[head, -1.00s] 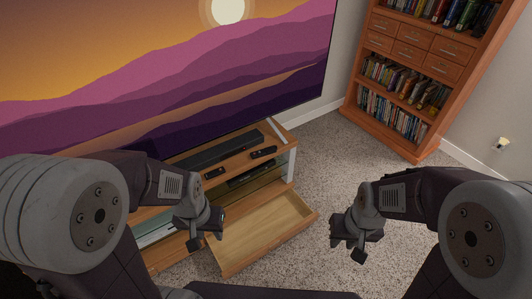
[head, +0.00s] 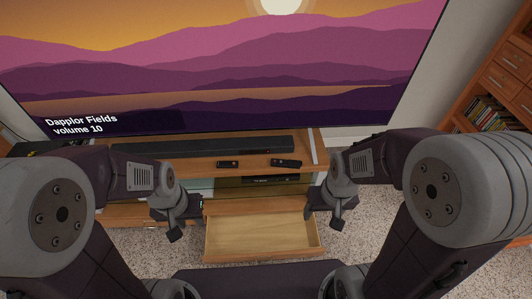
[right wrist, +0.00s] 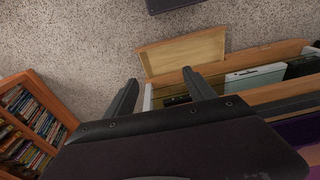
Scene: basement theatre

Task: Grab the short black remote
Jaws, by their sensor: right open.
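Two black remotes lie on the wooden TV stand's top in the head view. The shorter remote (head: 228,164) is left of the longer remote (head: 286,162). My left gripper (head: 186,222) is in front of the stand, left of the open drawer and nearer to me than the short remote. Its fingers look apart and empty. My right gripper (head: 323,218) is open and empty by the drawer's right side, apart from both remotes. Its spread fingers also show in the right wrist view (right wrist: 162,91), where I cannot make out either remote.
The TV stand (head: 190,172) has an open, empty drawer (head: 262,252) jutting toward me. A long black soundbar (head: 200,146) lies behind the remotes, below a large TV screen (head: 230,70). A bookcase (head: 505,80) stands at right. Carpet (head: 375,225) is clear right of the stand.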

